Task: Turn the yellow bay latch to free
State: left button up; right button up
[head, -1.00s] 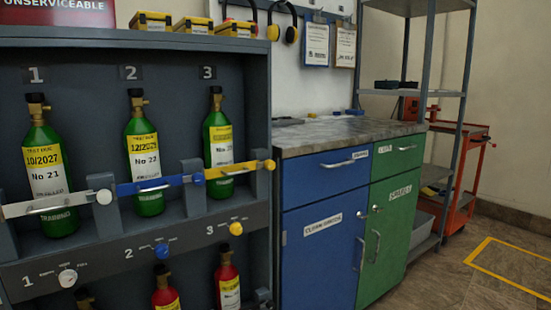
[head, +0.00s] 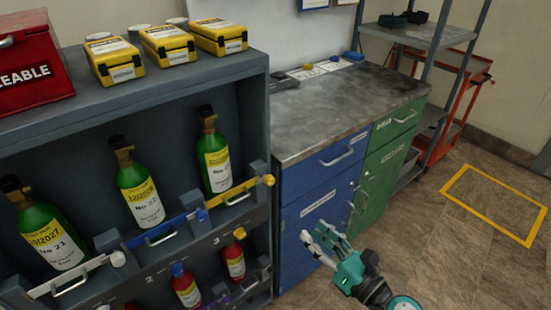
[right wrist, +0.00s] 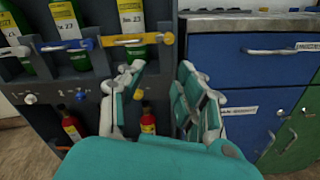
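The yellow bar (head: 240,189) crosses the green bottle in bay 3 of the grey rack; its yellow end knob (head: 268,180) is at the right. A round yellow knob (head: 239,233) sits on the panel below, and it also shows in the right wrist view (right wrist: 106,87). My right gripper (head: 318,241) is open and empty in front of the blue cabinet, right of the rack and apart from both knobs. In the right wrist view its spread fingers (right wrist: 161,72) face the rack's right edge. My left gripper is not in view.
Bays 1 and 2 have a white bar (head: 75,281) and a blue bar (head: 165,228). Red bottles (head: 187,288) stand below. The blue cabinet (head: 315,235) adjoins the rack. Floor (head: 440,240) is clear at right, with a yellow outline.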

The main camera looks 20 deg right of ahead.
jog(key=d+r+n, duration=0.1)
jog(key=p, duration=0.5)
send_near(272, 182)
jog(key=shift+h, duration=0.3)
jog(key=x, duration=0.8)
jog(key=shift+w+a+r+p, duration=0.1)
jog(key=shift+w+a+p, duration=0.05)
jog(key=shift+a+p, duration=0.15)
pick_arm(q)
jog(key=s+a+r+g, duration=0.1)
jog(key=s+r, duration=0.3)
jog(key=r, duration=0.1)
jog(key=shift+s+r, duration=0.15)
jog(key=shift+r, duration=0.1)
pick_arm(e)
grip_shut()
